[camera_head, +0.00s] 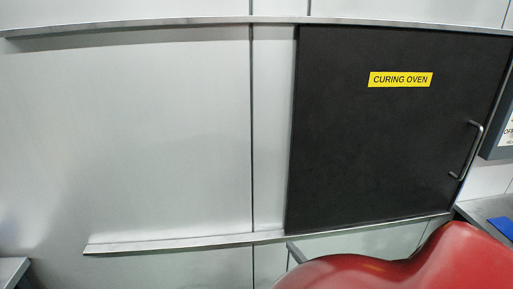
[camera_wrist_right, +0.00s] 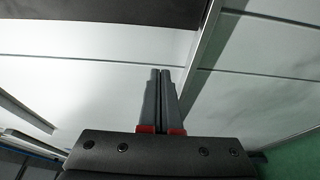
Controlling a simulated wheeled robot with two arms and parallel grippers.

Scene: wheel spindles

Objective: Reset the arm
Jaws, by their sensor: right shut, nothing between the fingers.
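My right gripper (camera_wrist_right: 159,78) shows in the right wrist view, with its two grey fingers side by side and shut, nothing between them. It points towards a pale panelled wall and does not appear to touch it. In the head view a red, rounded part of my own arm (camera_head: 400,268) fills the bottom right; no gripper shows there. My left gripper is in neither view.
A black sliding door (camera_head: 385,140) labelled CURING OVEN covers the right half of the wall, with a metal handle (camera_head: 471,150) at its right edge. Rails (camera_head: 170,243) run above and below. A bench with a blue item (camera_head: 502,228) stands at lower right.

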